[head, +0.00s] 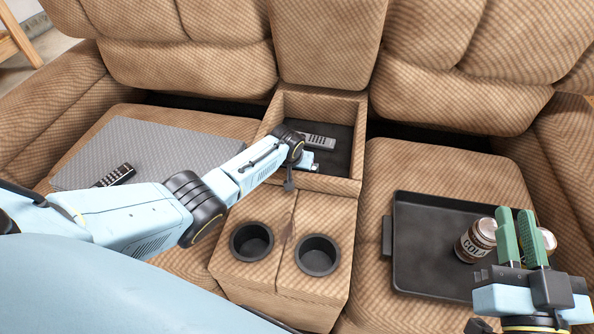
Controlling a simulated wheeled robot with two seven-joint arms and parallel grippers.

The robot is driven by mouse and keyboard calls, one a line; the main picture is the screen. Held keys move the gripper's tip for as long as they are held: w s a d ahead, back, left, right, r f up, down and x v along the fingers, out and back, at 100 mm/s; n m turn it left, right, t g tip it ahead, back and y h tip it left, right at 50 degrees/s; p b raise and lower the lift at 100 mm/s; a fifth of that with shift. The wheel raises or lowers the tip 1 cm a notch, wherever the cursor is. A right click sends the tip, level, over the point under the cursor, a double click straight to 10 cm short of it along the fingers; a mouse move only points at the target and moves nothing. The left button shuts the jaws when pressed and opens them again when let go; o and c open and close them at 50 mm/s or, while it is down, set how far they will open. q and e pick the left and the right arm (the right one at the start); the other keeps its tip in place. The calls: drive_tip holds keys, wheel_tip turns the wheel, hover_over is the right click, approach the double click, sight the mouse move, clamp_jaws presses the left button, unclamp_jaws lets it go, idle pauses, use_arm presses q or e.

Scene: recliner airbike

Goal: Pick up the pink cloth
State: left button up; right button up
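I cannot see a pink cloth anywhere in the head view. A flat grey patterned cloth or mat (150,150) lies on the left seat. My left arm reaches across from the left, and its gripper (289,184) is at the front left of the open console box (338,178). Its fingers are small and mostly hidden, so I cannot tell their state. My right gripper (519,222) is at the lower right, over the dark tray (425,270). Its green fingers stand upright with a narrow gap, and nothing shows held between them.
A dark remote (116,176) lies on the grey mat. A grey remote (318,141) is in the console box. Two cup holders (252,241) (318,254) are in front of it.

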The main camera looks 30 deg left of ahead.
use_arm(q)
drive_tip(key=shift+f, duration=0.1)
use_arm(e)
drive_tip(key=shift+r+t, duration=0.3)
drive_tip(key=shift+r, duration=0.05)
use_arm(q)
drive_tip(key=c, duration=0.8)
use_arm(e)
drive_tip(key=shift+f, duration=0.1)
